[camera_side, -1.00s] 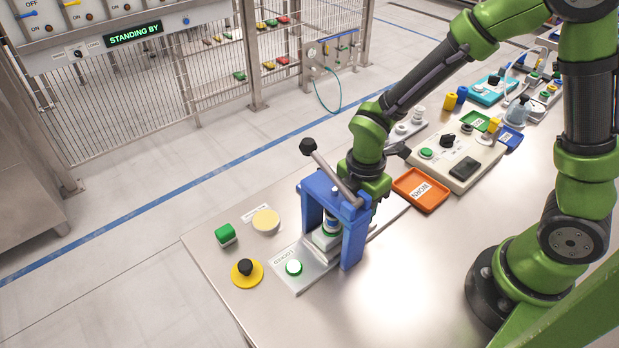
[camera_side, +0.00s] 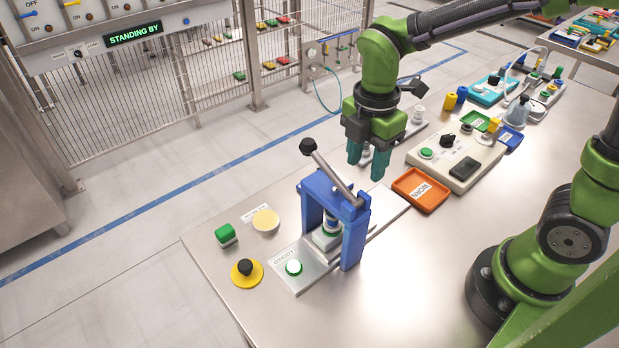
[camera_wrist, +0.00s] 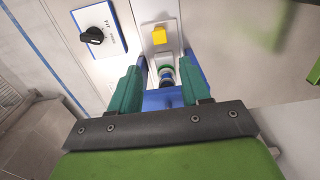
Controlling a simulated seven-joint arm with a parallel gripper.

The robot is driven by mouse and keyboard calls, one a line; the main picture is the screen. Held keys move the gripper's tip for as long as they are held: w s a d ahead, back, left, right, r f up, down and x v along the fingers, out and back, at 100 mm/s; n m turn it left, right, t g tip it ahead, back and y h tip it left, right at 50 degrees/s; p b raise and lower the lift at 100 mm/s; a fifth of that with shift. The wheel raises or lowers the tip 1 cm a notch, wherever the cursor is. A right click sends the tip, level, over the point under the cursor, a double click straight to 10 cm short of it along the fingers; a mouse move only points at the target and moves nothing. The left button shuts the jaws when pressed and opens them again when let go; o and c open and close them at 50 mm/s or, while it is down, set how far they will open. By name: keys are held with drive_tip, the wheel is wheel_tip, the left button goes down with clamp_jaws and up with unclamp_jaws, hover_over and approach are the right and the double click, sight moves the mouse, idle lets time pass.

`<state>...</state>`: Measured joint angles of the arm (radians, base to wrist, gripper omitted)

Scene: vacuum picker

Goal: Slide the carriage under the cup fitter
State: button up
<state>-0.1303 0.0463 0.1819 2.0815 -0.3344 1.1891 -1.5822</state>
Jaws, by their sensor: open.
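The cup fitter (camera_side: 355,238) is a blue arch frame with a black-knobbed lever (camera_side: 330,172), on a pale base plate in the side view. The carriage (camera_side: 324,241) is a light grey block carrying a small green-banded piece, seen within or just in front of the arch; I cannot tell which. The blue frame partly hides it. My gripper (camera_side: 366,171) has teal fingers pointing down, open and empty, above and behind the fitter to the upper right. In the wrist view my gripper (camera_wrist: 162,72) shows both fingers apart with nothing between their tips.
The table front is clear.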

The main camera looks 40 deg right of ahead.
wheel_tip(320, 180, up, 4)
drive_tip(key=shift+r, duration=0.1)
idle(0.4)
drive_tip(key=s+d+r+m+t+y, duration=0.1)
drive_tip(key=s+d+r+m+t, duration=0.1)
drive_tip(key=m, duration=0.9)
drive_tip(key=s+d+r+m+t+y, duration=0.1)
drive_tip(key=s+d+r+m+t, duration=0.2)
drive_tip(key=m, duration=0.8)
drive_tip(key=shift+s+d+t, duration=0.75)
drive_tip(key=shift+s+t, duration=0.2)
drive_tip(key=shift+t, duration=0.15)
